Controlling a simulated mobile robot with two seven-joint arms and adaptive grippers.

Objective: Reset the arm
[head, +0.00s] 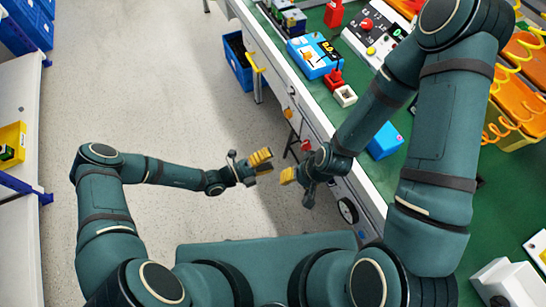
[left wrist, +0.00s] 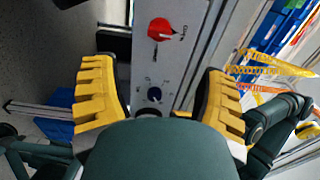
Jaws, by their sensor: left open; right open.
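The red rotary switch (left wrist: 160,30) sits on a grey panel (left wrist: 150,62) in the left wrist view. In the head view a small red knob (head: 306,145) shows on the bench's side, close to my right gripper. My left gripper (head: 261,161) is open and empty, with yellow finger pads; in the left wrist view its pads (left wrist: 159,85) stand wide apart, with the panel beyond them. My right gripper (head: 298,184) is open near the bench side, just right of and below the left one. Neither gripper touches the switch, as far as I can see.
The green-topped bench (head: 375,176) runs along the right and carries a blue switch box (head: 316,56) and a blue block (head: 385,141). A blue bin (head: 238,62) stands on the floor beside it. The grey floor (head: 150,90) left of the bench is clear.

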